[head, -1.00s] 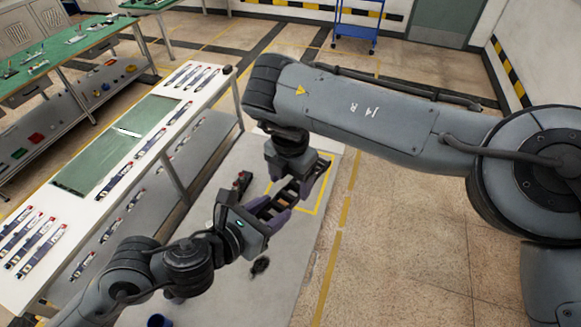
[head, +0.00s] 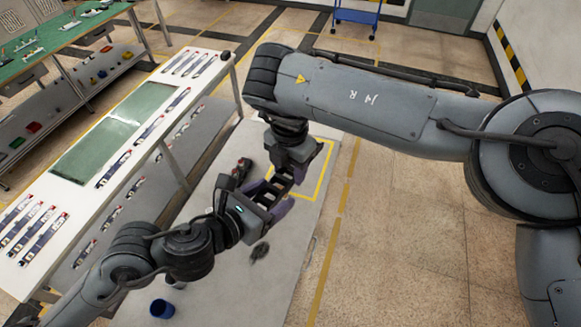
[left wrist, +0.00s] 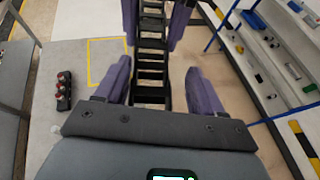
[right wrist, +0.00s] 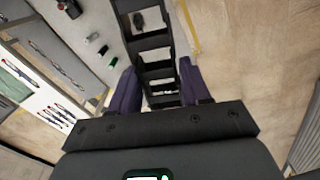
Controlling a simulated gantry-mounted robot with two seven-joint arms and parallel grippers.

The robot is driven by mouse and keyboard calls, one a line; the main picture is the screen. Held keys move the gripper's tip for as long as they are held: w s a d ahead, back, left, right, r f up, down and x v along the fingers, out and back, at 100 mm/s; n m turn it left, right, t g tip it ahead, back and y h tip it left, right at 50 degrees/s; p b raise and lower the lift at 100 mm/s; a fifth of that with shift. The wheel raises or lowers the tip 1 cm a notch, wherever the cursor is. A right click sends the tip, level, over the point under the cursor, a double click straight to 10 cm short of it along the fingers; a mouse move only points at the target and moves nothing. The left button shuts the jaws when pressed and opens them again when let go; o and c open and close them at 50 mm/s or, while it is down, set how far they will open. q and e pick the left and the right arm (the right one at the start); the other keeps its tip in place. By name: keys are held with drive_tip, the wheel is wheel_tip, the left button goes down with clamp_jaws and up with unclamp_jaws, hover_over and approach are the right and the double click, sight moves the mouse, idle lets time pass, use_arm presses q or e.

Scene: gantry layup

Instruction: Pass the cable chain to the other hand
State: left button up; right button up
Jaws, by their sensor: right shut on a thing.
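The cable chain (head: 268,188) is a dark ladder-like strip between my two grippers. My right gripper (right wrist: 158,76) is shut on it, with the purple fingers against its sides in the right wrist view. My left gripper (left wrist: 158,78) is open. Its purple fingers stand on both sides of the chain (left wrist: 152,74), with a gap on each side. The right gripper's fingers also show at the top of the left wrist view. In the head view the left gripper (head: 272,203) is just below the right gripper (head: 287,178), and the fingers partly hide the chain.
A pale surface with a yellow outline (head: 322,190) lies below the grippers. A dark part (head: 241,170) and a blue cup (head: 162,308) rest there. A white bench (head: 150,75) with a green mat and several small tools stands at left. The floor at right is open.

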use_arm(q)
drive_tip(key=shift+o, duration=1.3)
drive_tip(key=v, duration=0.7)
drive_tip(key=w+a+r+n+t+y, duration=0.45)
drive_tip(key=r+n, duration=0.25)
drive_tip(key=n, duration=0.8)
drive_tip(key=a+f+n+y, duration=0.3)
drive_tip(key=a+f+n, duration=0.15)
drive_tip(key=n, duration=0.95)
drive_tip(key=s+a+f+n+g+y, duration=0.1)
drive_tip(key=s+a+f+n+g, duration=0.2)
drive_tip(key=f+n, duration=0.3)
drive_tip(key=s+a+f+n+g+y, duration=0.1)
drive_tip(key=s+a+f+n+g, duration=0.2)
drive_tip(key=f, duration=0.6)
drive_tip(key=s+f+n+g, duration=0.4)
drive_tip(key=s+f+g, duration=0.1)
drive_tip(key=s+f, duration=0.8)
drive_tip(key=shift+s+d+f+h, duration=0.15)
drive_tip(key=shift+s+d+h, duration=0.25)
drive_tip(key=shift+s, duration=0.65)
